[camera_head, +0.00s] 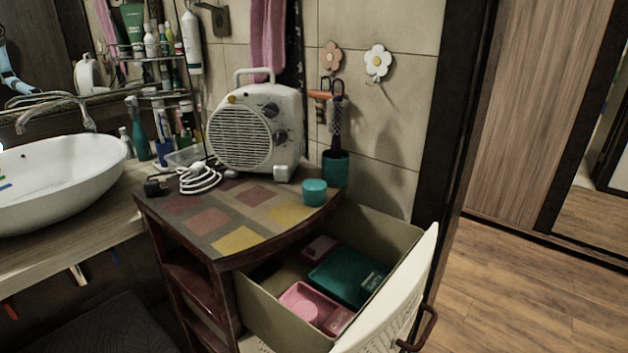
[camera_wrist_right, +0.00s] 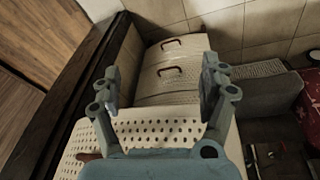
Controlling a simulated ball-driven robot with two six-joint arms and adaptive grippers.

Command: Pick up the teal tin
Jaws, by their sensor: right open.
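The teal tin (camera_head: 314,191) is a small round container standing on the patterned top of the corner cabinet (camera_head: 240,240), near its right edge. Nothing touches it. My right gripper (camera_wrist_right: 158,80) is open and empty in the right wrist view, above pale perforated drawer fronts. The tin does not show in that view, and neither gripper is near the tin in the head view. My left gripper is in neither view.
A fan heater (camera_head: 255,130) stands behind the tin, with a coiled white cable (camera_head: 203,178) at left. A teal cup (camera_head: 336,168) with a brush stands just behind the tin. An open drawer (camera_head: 375,235) holding pink and green boxes juts out in front. A sink (camera_head: 60,180) is at left.

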